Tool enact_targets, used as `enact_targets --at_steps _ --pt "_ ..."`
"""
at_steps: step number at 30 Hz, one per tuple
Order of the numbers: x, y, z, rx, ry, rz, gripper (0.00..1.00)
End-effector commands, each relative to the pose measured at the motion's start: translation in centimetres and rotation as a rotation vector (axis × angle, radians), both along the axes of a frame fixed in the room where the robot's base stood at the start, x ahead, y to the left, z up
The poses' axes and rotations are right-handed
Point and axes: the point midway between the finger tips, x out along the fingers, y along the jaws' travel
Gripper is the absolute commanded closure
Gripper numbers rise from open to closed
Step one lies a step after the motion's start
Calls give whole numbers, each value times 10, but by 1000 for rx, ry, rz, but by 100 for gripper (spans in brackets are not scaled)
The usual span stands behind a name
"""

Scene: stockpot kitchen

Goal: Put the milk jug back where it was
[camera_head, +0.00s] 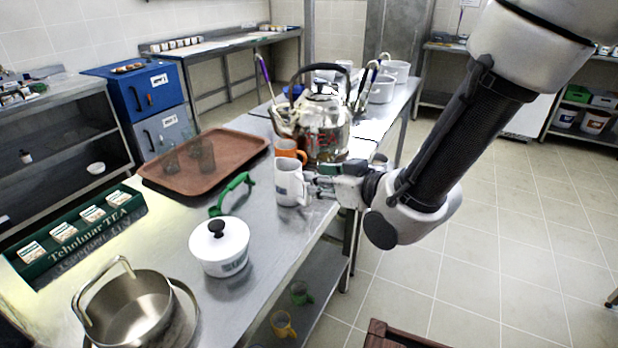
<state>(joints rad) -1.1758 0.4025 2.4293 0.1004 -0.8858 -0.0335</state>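A white upright jug (288,184) with a small dark print stands near the right edge of the steel counter; it is probably the milk jug. My gripper (318,185) is at its right side, around where a handle would be. The fingers are small and partly merge with the jug, so I cannot tell whether they are shut on it. The jug's base appears at counter level; contact with the counter is unclear.
Close behind the jug are an orange mug (291,150) and a large glass-like kettle (325,125). A brown tray (175,180) with glasses, a green handle-shaped object (232,194), a white lidded pot (220,250), a steel pot (130,312) and a tea box (82,240) occupy the counter.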

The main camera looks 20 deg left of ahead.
Motion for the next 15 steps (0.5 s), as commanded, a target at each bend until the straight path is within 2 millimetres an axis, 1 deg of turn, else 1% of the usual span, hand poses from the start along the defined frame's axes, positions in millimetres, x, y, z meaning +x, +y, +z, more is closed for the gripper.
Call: enact_targets --at_steps 1,3,6,10,15 --pt "-5 -10 5 1 0 0 66" --pt "-11 -21 10 1 0 0 66" --pt "-17 -33 15 1 0 0 66" --pt "-22 -42 19 0 0 0 66" --pt "-23 -45 19 -1 0 0 66"
